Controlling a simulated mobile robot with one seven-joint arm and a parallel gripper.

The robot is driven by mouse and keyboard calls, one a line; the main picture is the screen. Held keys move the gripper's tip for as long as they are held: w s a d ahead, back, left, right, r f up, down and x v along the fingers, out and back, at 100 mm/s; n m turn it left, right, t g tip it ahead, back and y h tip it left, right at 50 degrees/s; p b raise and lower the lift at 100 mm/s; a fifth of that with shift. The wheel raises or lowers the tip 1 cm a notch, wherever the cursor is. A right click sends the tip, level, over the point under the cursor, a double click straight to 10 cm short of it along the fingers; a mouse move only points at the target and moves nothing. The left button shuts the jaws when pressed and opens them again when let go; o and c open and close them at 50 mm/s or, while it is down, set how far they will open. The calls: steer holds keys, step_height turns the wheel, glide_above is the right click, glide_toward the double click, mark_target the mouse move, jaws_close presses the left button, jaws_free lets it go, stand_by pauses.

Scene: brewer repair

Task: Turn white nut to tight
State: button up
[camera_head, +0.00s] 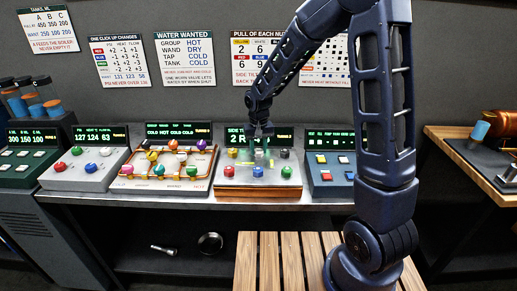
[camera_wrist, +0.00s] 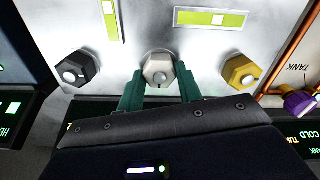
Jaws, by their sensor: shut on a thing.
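The white nut (camera_wrist: 158,68) is a pale hexagonal nut with a round centre on a metal panel, seen at the upper middle of the wrist view. My gripper (camera_wrist: 160,88) has its two green fingers on either side of the nut, shut on it. In the head view my gripper (camera_head: 262,131) is at the back of the panel box (camera_head: 256,193) on the bench, just in front of its display. The nut is too small and covered there to make out well.
In the wrist view a black nut (camera_wrist: 76,69) is left of the white one and a yellow nut (camera_wrist: 240,73) right. Green-yellow gauge strips (camera_wrist: 212,19) lie beyond. A copper-piped panel (camera_head: 168,170) stands left on the bench, and a blue button box (camera_head: 330,174) right.

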mark_target(259, 150)
stand_by(0.3)
steer(key=o, duration=1)
step_height(259, 150, up, 11)
steer(key=shift+f, duration=0.15)
